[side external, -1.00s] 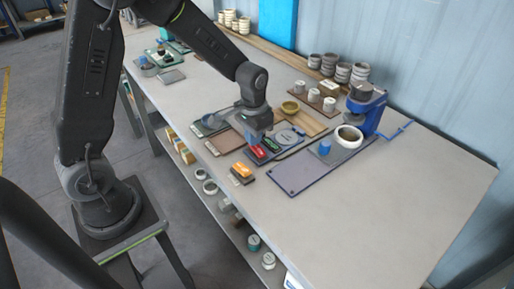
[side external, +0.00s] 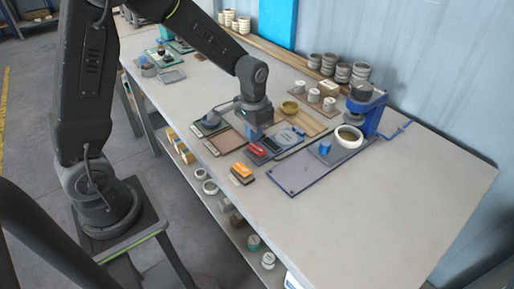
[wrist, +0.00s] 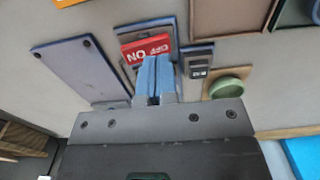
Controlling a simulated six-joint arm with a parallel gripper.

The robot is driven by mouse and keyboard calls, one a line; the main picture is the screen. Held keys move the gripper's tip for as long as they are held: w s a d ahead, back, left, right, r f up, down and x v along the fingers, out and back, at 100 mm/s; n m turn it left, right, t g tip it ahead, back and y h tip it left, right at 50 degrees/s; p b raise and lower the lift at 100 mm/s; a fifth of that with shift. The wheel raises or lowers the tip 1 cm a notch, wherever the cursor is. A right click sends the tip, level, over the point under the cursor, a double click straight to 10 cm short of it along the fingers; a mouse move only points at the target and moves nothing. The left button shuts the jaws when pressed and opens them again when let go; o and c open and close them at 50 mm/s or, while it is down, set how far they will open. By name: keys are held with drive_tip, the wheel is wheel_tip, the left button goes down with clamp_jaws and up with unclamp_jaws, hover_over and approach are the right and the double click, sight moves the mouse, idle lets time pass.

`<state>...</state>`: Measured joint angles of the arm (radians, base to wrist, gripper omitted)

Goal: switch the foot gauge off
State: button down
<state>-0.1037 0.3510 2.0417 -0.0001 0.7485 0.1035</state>
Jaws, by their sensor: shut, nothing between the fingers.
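The foot gauge appears to be the small panel unit with a red sign (side external: 257,149) and a darker panel (side external: 270,144) beside it, near the table's front edge. In the wrist view its red sign (wrist: 146,47) reads "NO" and part of another word. A grey block with a small dark display (wrist: 197,64) sits right of the sign. My gripper (side external: 253,136) hides part of the unit in the side view. No switch is clearly visible.
A blue-grey plate (side external: 292,180) with a blue press lies to the right. The table's right end is clear.

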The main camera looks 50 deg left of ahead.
sight(253, 146)
drive_tip(key=shift+r, duration=2.35)
drive_tip(key=shift+r, duration=0.1)
drive_tip(key=s+d+r+t, duration=0.2)
drive_tip(key=s+r, duration=0.4)
drive_tip(key=s, duration=0.2)
drive_tip(key=s+d+r+t, duration=0.2)
drive_tip(key=s+r, duration=0.4)
drive_tip(key=s, duration=0.3)
drive_tip(key=shift+s+t, duration=0.25)
drive_tip(key=shift+t, duration=0.55)
